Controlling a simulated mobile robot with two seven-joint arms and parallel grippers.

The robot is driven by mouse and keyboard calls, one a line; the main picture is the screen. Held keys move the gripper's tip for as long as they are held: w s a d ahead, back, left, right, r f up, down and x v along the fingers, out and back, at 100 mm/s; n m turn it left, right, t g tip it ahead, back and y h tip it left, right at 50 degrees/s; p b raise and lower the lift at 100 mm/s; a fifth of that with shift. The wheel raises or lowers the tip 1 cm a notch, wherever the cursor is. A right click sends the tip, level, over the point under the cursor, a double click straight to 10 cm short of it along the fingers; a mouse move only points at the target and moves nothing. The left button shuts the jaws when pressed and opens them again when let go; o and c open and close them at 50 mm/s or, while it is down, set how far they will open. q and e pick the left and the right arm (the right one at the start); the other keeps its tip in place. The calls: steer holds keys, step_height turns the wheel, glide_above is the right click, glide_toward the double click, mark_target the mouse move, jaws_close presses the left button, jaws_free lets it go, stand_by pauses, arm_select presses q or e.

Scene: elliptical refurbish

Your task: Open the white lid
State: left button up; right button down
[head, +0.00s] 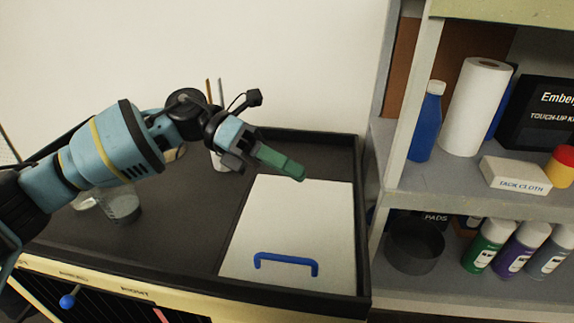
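The white lid (300,220) is a flat panel set in the right part of the dark worktop, and it looks shut. Its blue handle (286,259) is a low bar near the lid's front edge. My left gripper (296,173) is above the lid's far edge, well behind the handle and apart from it. Its green fingers point to the right and down. They overlap in this view, so I cannot tell how far apart they are. My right gripper is not in view.
A dark raised rim (364,230) borders the worktop. Clear jars (121,205) stand at the left behind my arm, and a cup with brushes (218,160) stands behind. A shelf (440,185) with paper roll and bottles is close on the right.

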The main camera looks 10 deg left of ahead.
arm_select(q)
jaws_close()
stand_by(1.2)
